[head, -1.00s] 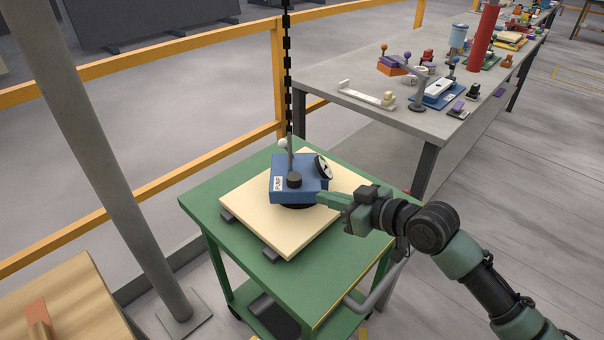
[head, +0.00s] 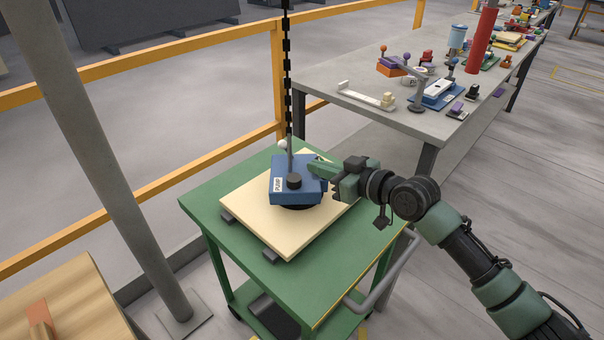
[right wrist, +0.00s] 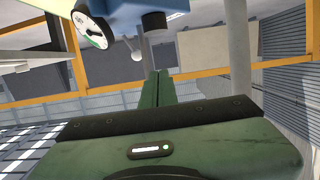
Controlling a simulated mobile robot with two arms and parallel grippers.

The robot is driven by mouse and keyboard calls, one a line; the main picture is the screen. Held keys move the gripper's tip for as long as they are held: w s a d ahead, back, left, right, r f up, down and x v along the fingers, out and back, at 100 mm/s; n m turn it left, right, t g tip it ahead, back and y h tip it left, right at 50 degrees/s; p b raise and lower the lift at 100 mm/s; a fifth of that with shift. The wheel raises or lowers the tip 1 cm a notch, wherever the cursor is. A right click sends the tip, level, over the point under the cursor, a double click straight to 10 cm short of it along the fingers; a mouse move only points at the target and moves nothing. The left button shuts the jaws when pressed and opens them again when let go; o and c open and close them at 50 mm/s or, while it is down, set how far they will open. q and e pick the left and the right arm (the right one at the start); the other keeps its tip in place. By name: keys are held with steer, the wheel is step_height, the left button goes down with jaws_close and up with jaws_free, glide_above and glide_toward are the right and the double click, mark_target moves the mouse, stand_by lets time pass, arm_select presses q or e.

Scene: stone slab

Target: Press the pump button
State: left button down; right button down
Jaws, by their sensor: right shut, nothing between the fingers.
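The blue pump box (head: 283,192) sits on a cream slab on a green cart. A black round knob (head: 294,181) stands up from it beside a white label (head: 278,185) that seems to read PUMP. The box also shows upside down at the top of the right wrist view (right wrist: 185,6), with a dial gauge (right wrist: 93,30) and a black knob (right wrist: 154,21). My right gripper (head: 316,168) is shut and empty. Its fingertips are at the box's right side, covering most of the gauge in the head view; I cannot tell whether they touch. My left gripper is out of view.
The cream slab (head: 262,225) lies on the green cart (head: 205,205). A thin lever with a white ball (head: 283,145) and a hanging black chain (head: 288,90) are behind the box. A grey pole (head: 115,170), orange rail (head: 170,180) and cluttered grey table (head: 370,80) surround the cart.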

glide_above(299, 181)
steer(key=shift+d+f, duration=0.2)
steer(key=shift+f, duration=0.4)
step_height(299, 181, down, 3)
steer(key=shift+s+d+r, duration=0.1)
steer(key=shift+d, duration=0.05)
steer(key=shift+f, duration=0.7)
step_height(299, 181, down, 2)
steer(key=shift+s+b, duration=0.1)
steer(key=shift+b, duration=1.15)
steer(key=shift+r, duration=0.1)
